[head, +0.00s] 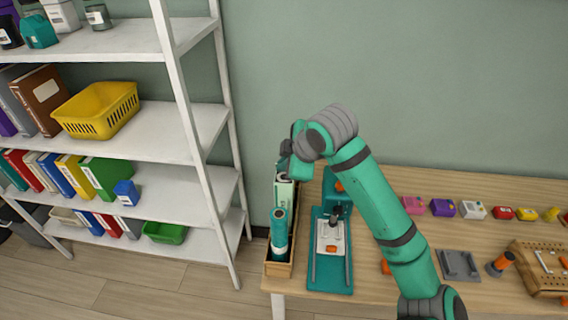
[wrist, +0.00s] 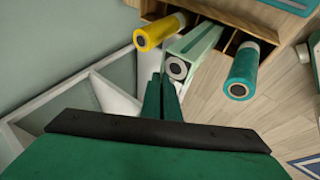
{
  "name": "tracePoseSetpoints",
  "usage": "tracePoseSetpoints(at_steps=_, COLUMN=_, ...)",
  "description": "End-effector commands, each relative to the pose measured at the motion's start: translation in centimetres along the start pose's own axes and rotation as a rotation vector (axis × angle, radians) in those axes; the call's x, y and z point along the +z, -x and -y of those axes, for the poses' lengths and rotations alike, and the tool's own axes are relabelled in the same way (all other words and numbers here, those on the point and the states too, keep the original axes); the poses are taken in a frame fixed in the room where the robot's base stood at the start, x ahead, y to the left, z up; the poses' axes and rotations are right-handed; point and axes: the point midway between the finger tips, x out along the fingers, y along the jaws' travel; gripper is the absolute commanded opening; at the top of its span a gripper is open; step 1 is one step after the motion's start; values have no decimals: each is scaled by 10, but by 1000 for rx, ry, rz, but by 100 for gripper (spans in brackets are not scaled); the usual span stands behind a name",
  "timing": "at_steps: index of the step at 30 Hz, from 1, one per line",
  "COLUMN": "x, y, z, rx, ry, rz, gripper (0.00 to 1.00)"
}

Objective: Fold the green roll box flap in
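The pale green roll box (wrist: 206,41) stands in a wooden holder, its open end toward the wrist camera. A roll with a dark core (wrist: 177,68) shows in that end. A pale green strip by the end, beside my fingertips, may be the flap; I cannot tell how far it is folded. In the head view the box (head: 284,192) stands below my gripper (head: 284,165), partly hidden by it. My gripper (wrist: 161,76) has its fingers together at the box's end, with nothing visible between them. I cannot tell if they touch the box.
The wooden holder (head: 279,269) stands at the table's left end. A teal roll (wrist: 242,70) and a yellow roll (wrist: 160,32) flank the green box. A teal device (head: 331,277) lies right of the holder. A white shelf (head: 190,125) stands to the left.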

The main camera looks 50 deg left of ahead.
Motion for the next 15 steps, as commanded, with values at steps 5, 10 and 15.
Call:
tracePoseSetpoints(at_steps=5, x=0, y=0, z=1, rx=5, ry=2, rz=0, gripper=0)
tracePoseSetpoints(at_steps=10, x=0, y=-1, z=6, rx=72, ry=30, rz=-2, gripper=0)
tracePoseSetpoints(at_steps=15, x=1, y=-2, z=13, rx=184, ry=74, rz=-3, gripper=0)
